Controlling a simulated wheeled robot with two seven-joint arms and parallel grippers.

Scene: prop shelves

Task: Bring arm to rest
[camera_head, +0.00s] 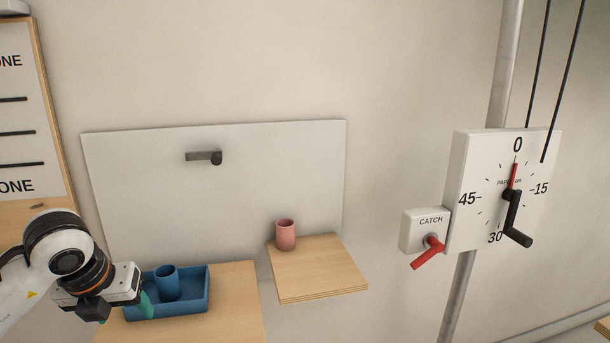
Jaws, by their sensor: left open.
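My left arm comes in from the left edge. Its open gripper (120,303) is low at the left, beside the left end of a blue tray (190,309) in the picture. A blue cup (166,283) stands upright in the tray. A teal piece (147,304) shows between the gripper and the tray's left end; I cannot tell whether it is a finger part or a separate object. The gripper hides part of the tray's left side. My right gripper is not in view.
A pink cup (285,235) stands on a small wooden shelf (325,277). The tray rests on a wooden surface (236,325). Behind is a grey panel (270,170) with a dark lever (205,157). A dial (478,180) and red-handled catch box (421,232) are at right.

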